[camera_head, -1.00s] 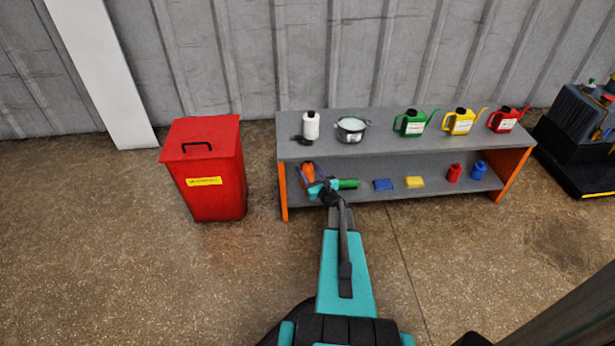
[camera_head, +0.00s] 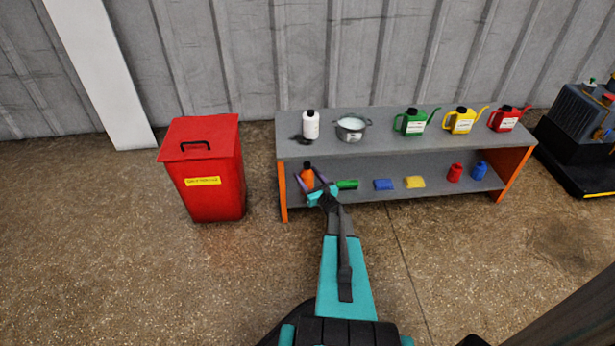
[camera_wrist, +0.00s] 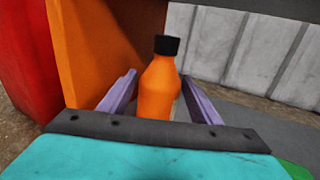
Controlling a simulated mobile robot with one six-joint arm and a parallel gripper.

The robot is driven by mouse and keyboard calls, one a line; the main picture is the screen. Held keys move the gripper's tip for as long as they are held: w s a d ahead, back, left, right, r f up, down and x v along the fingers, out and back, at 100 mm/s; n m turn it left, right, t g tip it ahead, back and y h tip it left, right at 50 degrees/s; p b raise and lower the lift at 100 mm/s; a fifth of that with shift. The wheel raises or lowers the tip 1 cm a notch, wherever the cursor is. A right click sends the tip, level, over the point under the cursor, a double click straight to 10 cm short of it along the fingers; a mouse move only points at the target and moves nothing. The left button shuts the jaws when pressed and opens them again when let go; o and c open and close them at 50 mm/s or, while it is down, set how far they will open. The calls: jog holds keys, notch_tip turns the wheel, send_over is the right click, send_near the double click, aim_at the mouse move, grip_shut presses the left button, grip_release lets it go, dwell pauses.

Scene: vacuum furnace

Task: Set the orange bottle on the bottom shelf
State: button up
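The orange bottle (camera_head: 307,178) with a black cap stands upright on the bottom shelf (camera_head: 440,187), near its left end. It also shows in the wrist view (camera_wrist: 157,92), standing between the two purple fingers of my gripper (camera_wrist: 159,76). In the head view, my gripper (camera_head: 311,180) reaches in at the front of the shelf. The bottle's base is hidden in the wrist view by my gripper body.
Right of the bottle lie a green item (camera_head: 347,184), a blue block (camera_head: 383,184), a yellow block (camera_head: 415,182), and red (camera_head: 455,173) and blue (camera_head: 479,170) containers. The orange side panel (camera_head: 282,190) is close on the left. The top shelf (camera_head: 380,146) hangs above.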

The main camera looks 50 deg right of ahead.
jog(key=shift+o, duration=0.5)
jog(key=shift+r, duration=0.1)
jog(key=shift+r, duration=0.15)
jog(key=p+v, duration=0.2)
jog(key=v, duration=1)
jog(key=shift+p, duration=0.35)
